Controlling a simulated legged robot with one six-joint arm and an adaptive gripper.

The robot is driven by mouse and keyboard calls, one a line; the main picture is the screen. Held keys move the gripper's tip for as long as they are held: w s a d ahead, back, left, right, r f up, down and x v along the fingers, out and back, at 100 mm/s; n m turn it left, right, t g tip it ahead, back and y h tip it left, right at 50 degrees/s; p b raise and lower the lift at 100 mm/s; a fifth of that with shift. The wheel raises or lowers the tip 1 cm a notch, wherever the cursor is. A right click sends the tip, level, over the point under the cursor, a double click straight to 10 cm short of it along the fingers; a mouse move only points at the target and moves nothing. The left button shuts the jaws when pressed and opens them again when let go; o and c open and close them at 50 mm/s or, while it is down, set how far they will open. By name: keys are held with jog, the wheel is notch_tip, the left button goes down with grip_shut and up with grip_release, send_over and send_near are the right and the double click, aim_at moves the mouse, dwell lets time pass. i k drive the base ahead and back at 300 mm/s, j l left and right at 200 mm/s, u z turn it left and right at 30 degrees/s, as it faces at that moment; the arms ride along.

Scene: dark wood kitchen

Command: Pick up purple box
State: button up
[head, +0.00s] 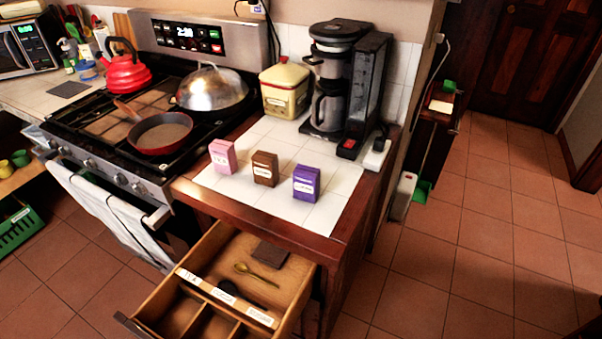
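The purple box (306,183) stands upright on the white tiled counter (262,205), near its front right edge. It is the rightmost of three small boxes in a row. The brown box (264,169) stands just to its left, with a gap between them. The pink box (222,156) stands further left. Nothing touches the purple box, and its front label faces the camera. My gripper does not show in the head view.
An open drawer (222,290) with a spoon juts out below the counter. A coffee maker (342,85) and a yellow canister (285,90) stand behind the boxes. The stove (120,120) with a red pan (160,134) is at left. Tiled floor at right is open.

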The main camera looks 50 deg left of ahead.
aim_at(306, 179)
jog(key=i+u, duration=0.2)
jog(key=u, duration=0.2)
jog(key=i+u, duration=0.2)
jog(key=u, duration=0.2)
jog(key=i+u, duration=0.35)
jog(key=l+u, duration=0.15)
jog(key=u, duration=0.25)
jog(key=i+u, duration=0.35)
jog(key=i+l+u, duration=0.1)
jog(key=u, duration=0.3)
jog(key=i+l+u, duration=0.2)
jog(key=u, duration=0.15)
